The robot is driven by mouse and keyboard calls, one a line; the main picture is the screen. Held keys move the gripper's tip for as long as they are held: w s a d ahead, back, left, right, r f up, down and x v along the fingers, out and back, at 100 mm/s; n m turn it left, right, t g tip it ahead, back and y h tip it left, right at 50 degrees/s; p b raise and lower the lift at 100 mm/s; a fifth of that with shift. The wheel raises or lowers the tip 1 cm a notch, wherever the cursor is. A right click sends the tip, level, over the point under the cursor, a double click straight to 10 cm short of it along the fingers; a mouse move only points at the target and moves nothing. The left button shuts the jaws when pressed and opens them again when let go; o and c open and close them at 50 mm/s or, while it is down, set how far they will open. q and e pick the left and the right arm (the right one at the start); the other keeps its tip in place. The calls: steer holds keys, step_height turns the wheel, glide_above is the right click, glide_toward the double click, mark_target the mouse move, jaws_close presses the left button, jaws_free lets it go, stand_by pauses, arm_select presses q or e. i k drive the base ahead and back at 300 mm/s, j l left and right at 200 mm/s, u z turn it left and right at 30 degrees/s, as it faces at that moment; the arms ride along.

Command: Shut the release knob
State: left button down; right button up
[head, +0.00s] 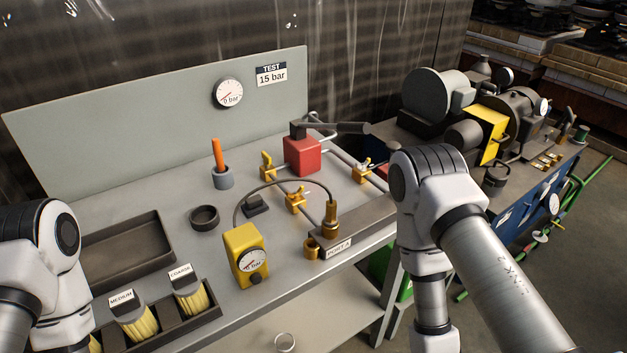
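A red hand pump block (302,155) with a dark lever handle (347,128) stands on the grey bench. Brass valve fittings sit on the pipes around it: one at the left (268,165), one at the front (296,200) and one at the right (362,172). No part is labelled as the release knob, and I cannot tell which one it is. The wall gauge (228,93) reads about 0 bar. A yellow gauge box (246,254) stands at the front, joined by a thin hose to a brass fitting (330,217) at the PORT A block. Neither gripper shows; only my arm links do.
A dark empty tray (125,253) lies at the left. A rack (211,313) of labelled brushes is at the front left. An orange-handled tool stands in a grey cup (222,178). A dark ring (204,217) lies nearby. A cluttered cart (540,205) is at the right.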

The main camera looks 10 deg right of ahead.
mark_target(268, 159)
steer(key=k+l+u, duration=0.15)
steer(key=l+u, duration=0.2)
steer(key=k+l+u, duration=0.2)
steer(key=u, duration=0.2)
steer(key=k+l+u, duration=0.2)
steer(key=u, duration=0.15)
